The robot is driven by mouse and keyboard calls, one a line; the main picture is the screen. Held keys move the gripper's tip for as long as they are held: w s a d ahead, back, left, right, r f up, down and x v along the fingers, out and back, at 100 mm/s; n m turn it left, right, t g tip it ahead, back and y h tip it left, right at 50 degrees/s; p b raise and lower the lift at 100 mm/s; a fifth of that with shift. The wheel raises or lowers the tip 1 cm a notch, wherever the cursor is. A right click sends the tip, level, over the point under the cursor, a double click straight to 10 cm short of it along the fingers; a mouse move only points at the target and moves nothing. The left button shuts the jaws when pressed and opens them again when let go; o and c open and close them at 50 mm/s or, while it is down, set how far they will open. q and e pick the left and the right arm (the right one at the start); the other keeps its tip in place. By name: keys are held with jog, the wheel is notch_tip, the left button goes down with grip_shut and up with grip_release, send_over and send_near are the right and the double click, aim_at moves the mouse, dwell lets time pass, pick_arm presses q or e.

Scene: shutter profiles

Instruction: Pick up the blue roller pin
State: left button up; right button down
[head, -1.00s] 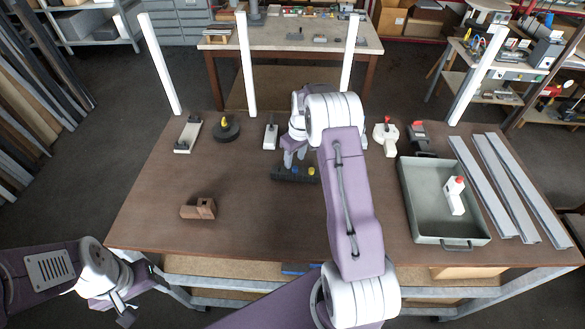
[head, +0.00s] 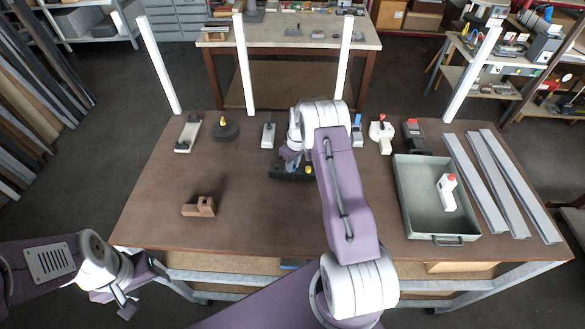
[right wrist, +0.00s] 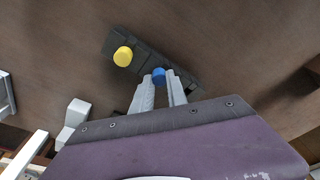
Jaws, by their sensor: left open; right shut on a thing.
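The blue roller pin (right wrist: 158,75) is a small round blue knob at the dark block (right wrist: 141,52), beside a yellow pin (right wrist: 123,56). In the right wrist view my right gripper (right wrist: 159,83) has one finger on each side of the blue pin and is shut on it. In the head view the dark block (head: 279,174) lies mid-table with the yellow pin (head: 309,170) at its right end. My right gripper (head: 287,163) is down at the block and hides the blue pin there. My left gripper (head: 128,308) is open and empty, off the table's front left.
A brown wooden block (head: 199,208) lies at the left front of the table. A grey tray (head: 405,205) holding a white red-capped piece (head: 447,194) and long grey profiles (head: 490,185) fill the right. Several tools line the back, including a round black base (head: 225,132).

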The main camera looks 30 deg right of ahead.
jog(key=shift+r, duration=0.1)
notch_tip(320, 180, up, 4)
jog(key=b, duration=0.3)
jog(key=shift+w+f, duration=0.1)
jog(key=shift+f, duration=0.15)
jog(key=s+d+r+b, duration=0.5)
jog(key=s+d+r, duration=0.2)
jog(key=s+d, duration=0.1)
jog(key=shift+s+r, duration=0.15)
jog(key=shift+s, duration=0.2)
